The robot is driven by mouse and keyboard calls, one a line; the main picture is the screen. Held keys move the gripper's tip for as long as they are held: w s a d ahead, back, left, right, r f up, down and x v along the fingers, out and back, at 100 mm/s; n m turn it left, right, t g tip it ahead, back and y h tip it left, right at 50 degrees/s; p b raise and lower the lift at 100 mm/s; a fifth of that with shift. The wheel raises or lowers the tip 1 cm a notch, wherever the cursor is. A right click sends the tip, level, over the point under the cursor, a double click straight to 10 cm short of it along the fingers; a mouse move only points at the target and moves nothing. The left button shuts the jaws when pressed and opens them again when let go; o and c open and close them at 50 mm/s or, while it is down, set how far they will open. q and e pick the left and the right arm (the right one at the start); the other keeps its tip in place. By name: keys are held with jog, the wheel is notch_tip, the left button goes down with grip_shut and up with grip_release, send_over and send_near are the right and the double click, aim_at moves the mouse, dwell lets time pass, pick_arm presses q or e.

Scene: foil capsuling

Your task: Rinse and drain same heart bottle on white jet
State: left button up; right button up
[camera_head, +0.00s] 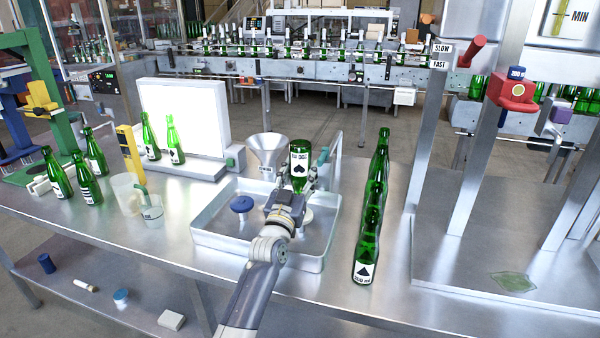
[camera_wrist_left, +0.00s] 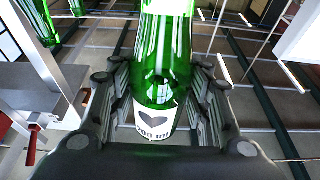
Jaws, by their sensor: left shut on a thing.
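A green bottle (camera_head: 300,149) is upside down in my left gripper (camera_head: 296,187), base up, over the sink tray (camera_head: 212,238). Its white label carries a black symbol, which shows as a heart in the left wrist view, where the bottle (camera_wrist_left: 162,75) stands between the fingers. My left gripper (camera_wrist_left: 158,110) is shut on it. The white jet (camera_head: 306,217) is a pale round piece in the tray, below the bottle and partly behind my gripper. The bottle's neck and mouth are hidden, so I cannot tell whether they touch the jet. My right gripper is not in view.
A blue jet (camera_head: 242,204) sits left in the tray, and a steel funnel (camera_head: 267,150) stands behind it. A row of green bottles (camera_head: 372,215) stands right of the tray. A lit white panel (camera_head: 190,112), more bottles and clear jugs (camera_head: 126,192) are at left.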

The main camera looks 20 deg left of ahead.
pick_arm(q)
jog(key=shift+f+b, duration=0.6)
jog(key=shift+f, duration=0.55)
dwell(1.3)
dwell(1.7)
jog(key=shift+r+p, duration=1.25)
jog(key=shift+r, duration=0.45)
dwell(2.1)
